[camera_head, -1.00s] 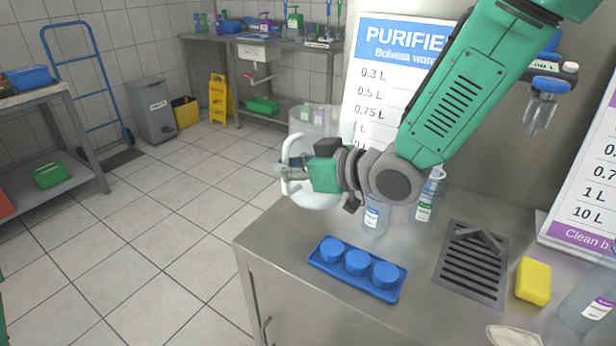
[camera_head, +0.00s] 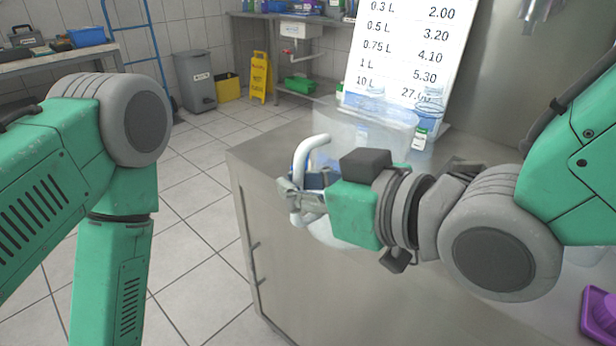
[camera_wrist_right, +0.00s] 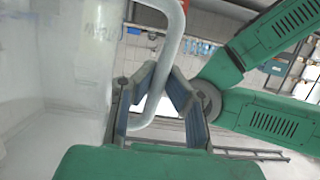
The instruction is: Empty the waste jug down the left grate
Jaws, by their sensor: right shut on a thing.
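The waste jug (camera_head: 345,130) is a large translucent jug with a thick white handle (camera_head: 312,150). It is in the middle of the head view, in front of the metal counter, and looks about upright. My right gripper (camera_head: 298,188) is shut on the handle. In the right wrist view its fingers (camera_wrist_right: 160,100) close around the white handle (camera_wrist_right: 172,50), with the cloudy jug wall (camera_wrist_right: 85,60) to the left. My right wrist hides part of the jug, and its contents are unclear. I cannot make out the left grate. My left arm shows, but its gripper is out of view.
The metal counter (camera_head: 262,165) holds a price sign (camera_head: 412,50) and a labelled bottle (camera_head: 420,135). A purple tray (camera_head: 598,315) is at the lower right. A yellow floor sign (camera_head: 260,77) and grey bin (camera_head: 195,82) stand behind. Tiled floor left of the counter is clear.

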